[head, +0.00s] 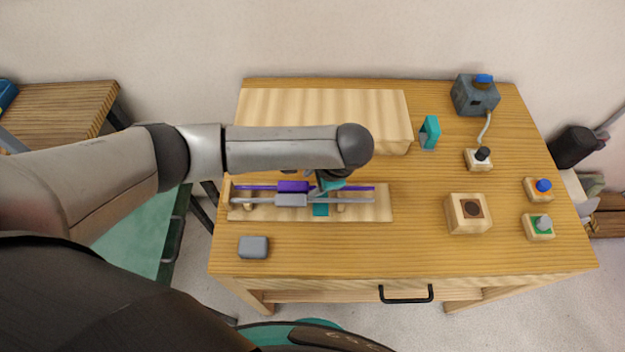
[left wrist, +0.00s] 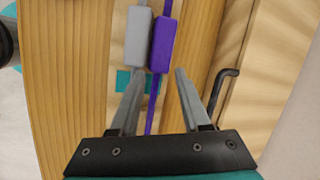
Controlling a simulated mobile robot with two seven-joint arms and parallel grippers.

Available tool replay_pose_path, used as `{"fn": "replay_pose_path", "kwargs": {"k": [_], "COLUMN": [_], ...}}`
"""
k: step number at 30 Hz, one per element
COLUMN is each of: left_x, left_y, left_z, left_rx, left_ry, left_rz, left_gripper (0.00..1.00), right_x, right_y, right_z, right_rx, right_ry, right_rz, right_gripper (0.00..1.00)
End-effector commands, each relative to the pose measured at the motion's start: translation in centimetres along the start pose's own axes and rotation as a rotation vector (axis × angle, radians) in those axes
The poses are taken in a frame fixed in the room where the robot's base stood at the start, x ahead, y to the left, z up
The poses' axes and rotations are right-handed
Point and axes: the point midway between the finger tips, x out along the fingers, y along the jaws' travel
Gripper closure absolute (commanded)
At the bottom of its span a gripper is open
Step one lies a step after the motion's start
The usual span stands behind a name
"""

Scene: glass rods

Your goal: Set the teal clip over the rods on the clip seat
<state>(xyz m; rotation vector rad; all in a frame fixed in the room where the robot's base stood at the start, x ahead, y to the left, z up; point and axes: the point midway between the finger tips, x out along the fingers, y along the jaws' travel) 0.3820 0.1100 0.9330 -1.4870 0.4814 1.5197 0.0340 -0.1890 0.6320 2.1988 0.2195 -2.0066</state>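Two rods lie side by side on a wooden rack (head: 375,208): one purple with a purple block (head: 293,187), one grey with a grey block (head: 291,200). The teal clip seat (head: 320,210) shows below the rods; it also shows in the left wrist view (left wrist: 124,82). A teal upright piece, apparently the clip (head: 430,132), stands at the back, right of the pale board. My left gripper (left wrist: 158,82) is open above the rack, with nothing gripped. The purple rod runs between its fingers in the picture; their height above it is unclear. My right gripper is not in view.
A raised pale board (head: 320,112) lies behind the rack. A grey block (head: 253,247) sits at front left. The front middle is clear.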

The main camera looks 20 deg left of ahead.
Motion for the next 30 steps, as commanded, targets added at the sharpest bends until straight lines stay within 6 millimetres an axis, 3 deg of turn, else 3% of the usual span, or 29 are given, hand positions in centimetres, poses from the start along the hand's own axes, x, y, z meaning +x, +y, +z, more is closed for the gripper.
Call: {"fn": "replay_pose_path", "kwargs": {"k": [3,19,23,30], "left_x": [0.1,-0.2,-1.9,-7.7], "left_y": [0.5,0.9,0.8,0.3], "left_z": [0.0,-0.1,-0.1,-0.1], "left_rx": [0.005,0.011,0.011,0.006], "left_ry": [0.001,0.003,0.005,0.008], "left_rz": [0.011,0.018,0.017,0.007], "left_gripper": [0.29,0.29,0.29,0.29], "right_x": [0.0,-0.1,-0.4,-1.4], "right_y": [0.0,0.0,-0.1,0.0], "right_z": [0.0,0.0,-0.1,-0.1], "right_rx": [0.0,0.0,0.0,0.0], "right_ry": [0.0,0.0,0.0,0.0], "right_rz": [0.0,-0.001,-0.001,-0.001], "right_gripper": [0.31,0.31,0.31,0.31]}}
